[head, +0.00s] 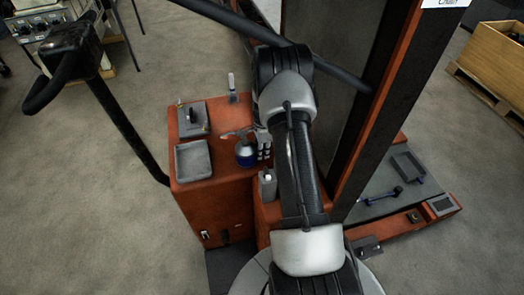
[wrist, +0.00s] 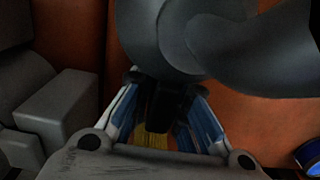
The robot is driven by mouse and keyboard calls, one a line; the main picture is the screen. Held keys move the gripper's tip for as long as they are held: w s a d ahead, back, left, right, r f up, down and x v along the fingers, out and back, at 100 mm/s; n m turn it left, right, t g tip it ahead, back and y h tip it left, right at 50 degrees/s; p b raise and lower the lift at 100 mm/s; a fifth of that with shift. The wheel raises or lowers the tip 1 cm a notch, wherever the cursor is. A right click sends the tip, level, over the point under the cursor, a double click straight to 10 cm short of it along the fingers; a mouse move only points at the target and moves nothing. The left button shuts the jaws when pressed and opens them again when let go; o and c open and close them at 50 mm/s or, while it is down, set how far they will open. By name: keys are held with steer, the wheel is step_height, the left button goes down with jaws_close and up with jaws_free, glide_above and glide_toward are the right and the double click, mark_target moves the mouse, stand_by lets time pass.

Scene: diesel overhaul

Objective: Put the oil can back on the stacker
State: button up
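The oil can (head: 245,154) has a blue body and a grey top with a thin spout that points left in the head view. It is upright at the right side of the stacker's orange top (head: 218,172); I cannot tell whether its base touches. In the wrist view its large grey upper part (wrist: 225,45) fills the top of the picture. My gripper (head: 264,146) is at the can's right side. In the wrist view its fingers (wrist: 162,92) come together on a dark, narrow part under the grey top. The exact contact is in shadow.
A grey tray (head: 193,161) and another grey tray with a dark item (head: 193,119) lie left of the can. A small grey bottle (head: 268,184) stands nearer. The stacker's dark handle (head: 70,55) rises at left, its mast (head: 385,100) at right. A blue ring (wrist: 308,156) shows in the wrist view.

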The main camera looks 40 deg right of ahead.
steer(key=o, duration=0.4)
steer(key=shift+r, duration=0.15)
step_height(320, 180, up, 12)
steer(key=p, duration=0.3)
steer(key=shift+d+p, duration=0.1)
steer(key=shift+p, duration=0.25)
